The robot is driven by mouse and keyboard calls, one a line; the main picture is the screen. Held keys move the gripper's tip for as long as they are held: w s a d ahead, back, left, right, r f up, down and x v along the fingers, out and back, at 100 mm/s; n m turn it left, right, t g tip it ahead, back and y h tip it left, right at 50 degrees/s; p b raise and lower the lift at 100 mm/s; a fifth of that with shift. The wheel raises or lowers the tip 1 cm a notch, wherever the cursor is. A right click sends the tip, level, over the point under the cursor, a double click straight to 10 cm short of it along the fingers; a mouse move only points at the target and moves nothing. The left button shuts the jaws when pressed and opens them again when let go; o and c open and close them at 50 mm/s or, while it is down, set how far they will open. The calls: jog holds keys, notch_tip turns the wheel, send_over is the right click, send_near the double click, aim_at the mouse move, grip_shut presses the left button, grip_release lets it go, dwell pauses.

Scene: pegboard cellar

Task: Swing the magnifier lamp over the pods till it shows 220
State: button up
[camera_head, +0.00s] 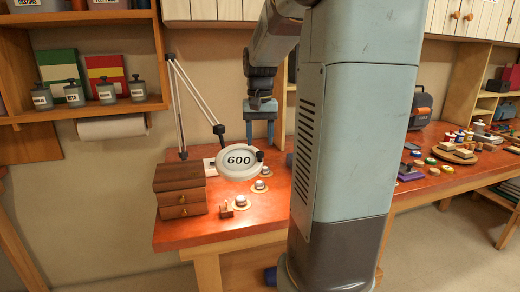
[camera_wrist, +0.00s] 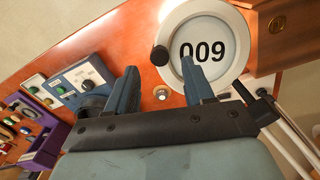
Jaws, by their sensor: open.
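The magnifier lamp (camera_head: 237,160) has a white ring head whose lens reads 600, on a thin jointed white arm (camera_head: 188,95). In the wrist view the lamp head (camera_wrist: 203,48) shows the same number upside down. A dark knob (camera_wrist: 160,56) sticks out from its rim. Small silver pods on tan discs, such as this pod (camera_head: 259,185), stand to the right of and below the lamp; one pod (camera_wrist: 161,93) shows between my fingers in the wrist view. My gripper (camera_head: 261,145) points down, open and empty, above and behind the lamp head in the head view.
A blue-grey device with a dial (camera_wrist: 82,78) and a purple tray (camera_wrist: 38,130) lie beyond. My column hides the table's middle.

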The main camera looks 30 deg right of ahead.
aim_at(260, 153)
jog(key=shift+f, duration=2)
grip_shut()
